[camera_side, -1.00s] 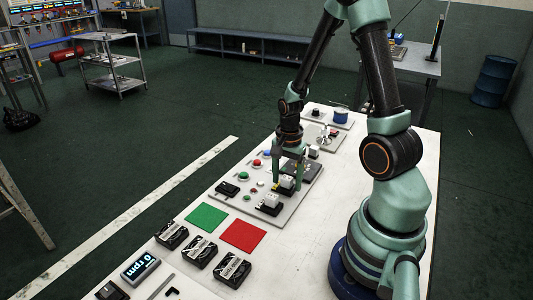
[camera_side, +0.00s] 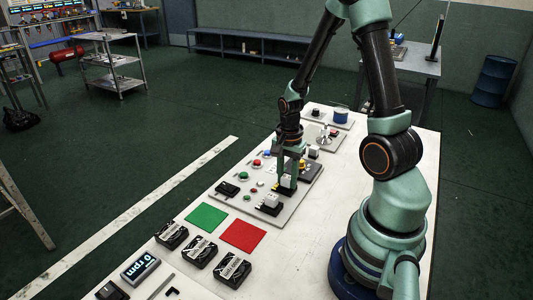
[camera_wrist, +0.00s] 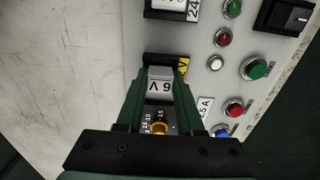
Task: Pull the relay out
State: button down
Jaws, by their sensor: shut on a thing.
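The relay is a pale block marked "6 V" (camera_wrist: 160,85), upside down in the wrist view. In the side view the relay (camera_side: 288,182) sits low over the grey control panel (camera_side: 283,212). My gripper (camera_side: 287,178) points down with its green fingers on either side of the relay. In the wrist view my gripper (camera_wrist: 158,90) is shut on it, and a dark socket edge (camera_wrist: 165,59) shows just beyond. The fingers partly hide its base, so I cannot tell how deep it sits.
A second pale block (camera_side: 269,201), marked "24" in the wrist view (camera_wrist: 172,3), stands close by. Green (camera_wrist: 254,68), red (camera_wrist: 234,107) and blue buttons line the panel. A yellow-orange knob (camera_wrist: 159,127) is near my fingers. Green (camera_side: 206,217) and red (camera_side: 243,234) squares lie on the table.

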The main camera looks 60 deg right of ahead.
aim_at(287, 177)
jog(key=shift+r, duration=1)
dwell(0.8)
jog(key=shift+r, duration=2.6)
